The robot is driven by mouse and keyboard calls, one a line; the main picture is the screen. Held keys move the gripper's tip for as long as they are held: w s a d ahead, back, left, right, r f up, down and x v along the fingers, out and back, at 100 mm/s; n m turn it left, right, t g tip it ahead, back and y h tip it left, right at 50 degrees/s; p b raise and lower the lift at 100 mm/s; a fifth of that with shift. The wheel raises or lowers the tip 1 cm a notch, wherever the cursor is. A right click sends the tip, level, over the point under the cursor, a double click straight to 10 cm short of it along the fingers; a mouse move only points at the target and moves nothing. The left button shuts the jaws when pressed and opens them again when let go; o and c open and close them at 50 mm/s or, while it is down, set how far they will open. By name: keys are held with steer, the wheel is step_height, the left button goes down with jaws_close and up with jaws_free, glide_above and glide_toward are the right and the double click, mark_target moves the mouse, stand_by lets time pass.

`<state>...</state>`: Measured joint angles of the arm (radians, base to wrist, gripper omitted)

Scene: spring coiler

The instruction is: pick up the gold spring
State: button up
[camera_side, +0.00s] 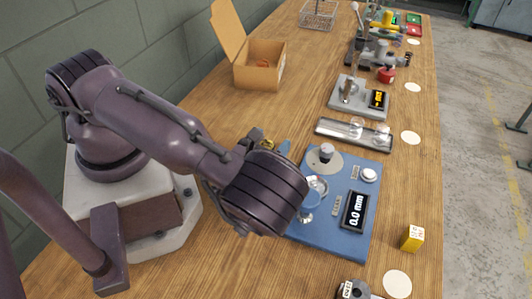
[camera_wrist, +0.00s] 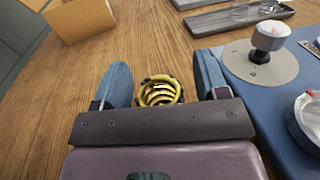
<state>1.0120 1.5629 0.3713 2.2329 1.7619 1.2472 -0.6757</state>
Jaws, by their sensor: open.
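The gold spring (camera_wrist: 160,92) shows in the wrist view as a yellow coil on the wooden table, between the two blue fingers of my gripper (camera_wrist: 164,88). The fingers are open, with a gap on each side of the coil. The lower part of the spring is hidden behind the dark gripper bar. In the side view a small bit of gold (camera_side: 267,144) shows behind my arm, near a blue fingertip (camera_side: 284,147). Most of my gripper is hidden there by the wrist.
A blue device (camera_side: 333,241) with a grey disc, knob and "0.0 mm" display stands close right of my gripper. An open cardboard box (camera_side: 258,72) is farther back. A long tray (camera_side: 353,133) and a grey scale (camera_side: 360,101) lie beyond the device. Bare table lies between box and gripper.

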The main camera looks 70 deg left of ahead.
steer(key=shift+c, duration=0.2)
steer(key=c, duration=1)
